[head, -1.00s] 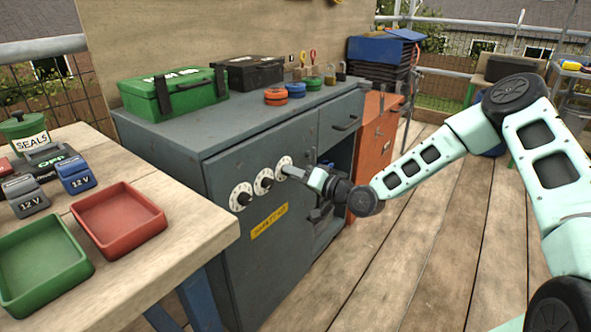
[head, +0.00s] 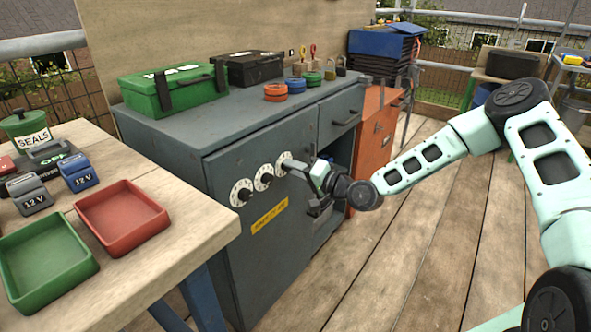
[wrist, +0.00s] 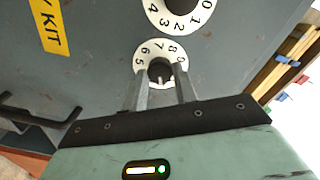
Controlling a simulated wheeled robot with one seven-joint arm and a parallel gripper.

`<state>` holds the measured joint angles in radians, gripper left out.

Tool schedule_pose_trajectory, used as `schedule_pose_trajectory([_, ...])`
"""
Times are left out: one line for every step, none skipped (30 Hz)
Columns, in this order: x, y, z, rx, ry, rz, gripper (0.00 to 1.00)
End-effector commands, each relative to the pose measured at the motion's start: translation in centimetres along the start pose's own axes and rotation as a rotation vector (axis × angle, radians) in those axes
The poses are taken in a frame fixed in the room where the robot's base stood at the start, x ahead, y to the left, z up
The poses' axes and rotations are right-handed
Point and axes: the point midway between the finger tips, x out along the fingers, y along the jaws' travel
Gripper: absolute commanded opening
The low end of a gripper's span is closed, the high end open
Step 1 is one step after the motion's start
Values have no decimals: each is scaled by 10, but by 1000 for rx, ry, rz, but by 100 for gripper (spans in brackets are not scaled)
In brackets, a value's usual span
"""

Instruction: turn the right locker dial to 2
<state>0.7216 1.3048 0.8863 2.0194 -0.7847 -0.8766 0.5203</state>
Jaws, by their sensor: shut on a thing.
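The right locker dial (head: 281,160) is a white numbered ring with a dark knob, the last of three in a row on the grey locker door (head: 235,265). My gripper (head: 292,166) reaches it from the right and covers part of it. In the wrist view the two fingers of my gripper (wrist: 161,80) are shut on the dark knob (wrist: 160,67), one on each side. The white ring (wrist: 161,45) shows 5, 6, 7 and 8 around the knob; its part towards my palm is hidden. I cannot tell the setting.
The middle dial (head: 263,170) and left dial (head: 233,190) sit close beside it; a neighbouring dial (wrist: 154,12) shows in the wrist view. A yellow label (head: 269,216) lies below. A wooden bench (head: 175,262) with red and green trays stands left. The deck at right is open.

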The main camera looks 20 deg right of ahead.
Motion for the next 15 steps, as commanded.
schedule_pose_trajectory([0, 0, -1, -1, 3, 1, 5])
schedule_pose_trajectory([0, 1, -1, -1, 3, 1, 31])
schedule_pose_trajectory([0, 1, -1, -1, 3, 1, 42])
schedule_pose_trajectory([0, 1, -1, -1, 3, 1, 50])
schedule_pose_trajectory([0, 0, -1, -1, 3, 1, 50])
schedule_pose_trajectory([0, 0, -1, -1, 3, 1, 50])
schedule_pose_trajectory([0, 0, -1, -1, 2, 1, 50])
schedule_pose_trajectory([0, 0, -1, -1, 2, 1, 50])
schedule_pose_trajectory([0, 0, -1, -1, 2, 1, 50])
schedule_pose_trajectory([0, 0, -1, -1, 2, 1, 50])
schedule_pose_trajectory([0, 0, -1, -1, 2, 1, 50])
schedule_pose_trajectory([0, 0, -1, -1, 1, 1, 50])
schedule_pose_trajectory([-1, 0, -1, -1, 1, 1, 50])
schedule_pose_trajectory([-2, 0, -1, -1, 1, 1, 50])
schedule_pose_trajectory([-5, 0, -1, 0, 1, 1, 50])
